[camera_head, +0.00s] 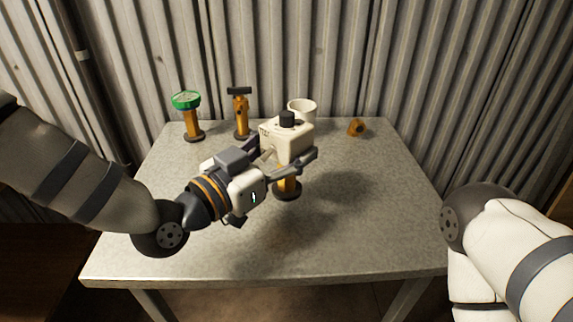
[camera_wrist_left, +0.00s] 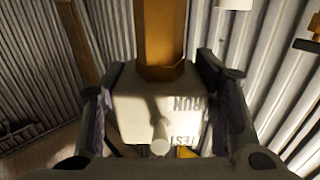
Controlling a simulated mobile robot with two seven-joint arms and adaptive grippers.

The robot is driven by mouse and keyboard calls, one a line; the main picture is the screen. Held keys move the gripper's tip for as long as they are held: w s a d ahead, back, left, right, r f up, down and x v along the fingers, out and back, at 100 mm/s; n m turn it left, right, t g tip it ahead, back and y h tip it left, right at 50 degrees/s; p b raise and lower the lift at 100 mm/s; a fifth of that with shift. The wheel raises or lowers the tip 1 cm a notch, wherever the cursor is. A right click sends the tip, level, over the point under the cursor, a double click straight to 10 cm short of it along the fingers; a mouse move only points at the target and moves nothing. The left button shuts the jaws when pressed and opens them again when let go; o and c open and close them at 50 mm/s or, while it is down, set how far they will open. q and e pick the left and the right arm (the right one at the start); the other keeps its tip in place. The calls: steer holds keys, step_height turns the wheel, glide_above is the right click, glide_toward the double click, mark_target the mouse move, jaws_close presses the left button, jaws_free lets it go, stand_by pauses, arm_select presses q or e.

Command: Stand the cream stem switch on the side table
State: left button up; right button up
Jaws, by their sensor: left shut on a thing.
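The cream stem switch (camera_head: 287,139) has a cream box head with a black knob on top, an orange stem and a dark round base. It is upright over the middle of the grey side table (camera_head: 370,220). My left gripper (camera_head: 282,153) is shut on its cream head, one finger on each side. In the left wrist view the cream head (camera_wrist_left: 150,112), with upside-down lettering and a small lever, sits between the fingers. I cannot tell whether the base touches the table. My right arm shows at the right edge; its gripper is out of view.
A green-topped orange stem (camera_head: 187,115), an orange stem with a dark T-handle (camera_head: 241,115), a white cup (camera_head: 302,108) and a small orange piece (camera_head: 356,128) are along the back of the table. A corrugated wall (camera_head: 420,80) stands behind. The table's front and right are clear.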

arm_select(q)
steer(key=shift+f, duration=1.7)
steer(key=o, duration=1.5)
steer(key=shift+o, duration=0.2)
steer(key=shift+r, duration=0.25)
steer(key=v, duration=1.2)
